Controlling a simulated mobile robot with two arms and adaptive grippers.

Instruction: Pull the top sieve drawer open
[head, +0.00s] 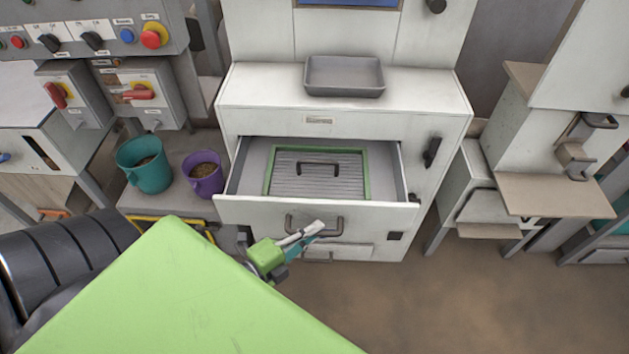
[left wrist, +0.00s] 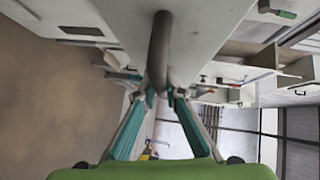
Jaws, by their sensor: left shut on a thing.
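The top sieve drawer (head: 240,207) stands pulled out from the white cabinet, and its inside shows. In it lies a green-framed sieve (head: 366,175) with a slatted grey surface and its own dark handle (head: 320,165). The drawer's dark bar handle (head: 340,226) is on its front face. My left gripper (head: 308,232) is at that handle, shut on it. In the left wrist view the handle bar (left wrist: 161,45) runs in between the teal fingers (left wrist: 161,95). The exact finger contact is partly hidden in the head view. My right gripper is not in view.
A grey tray (head: 345,90) stands on the cabinet top (head: 265,85). A teal bucket (head: 145,178) and a purple bucket (head: 204,187), both holding pellets, stand left of the drawer. A lower drawer front is below. Floor (head: 470,310) at the right front is clear.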

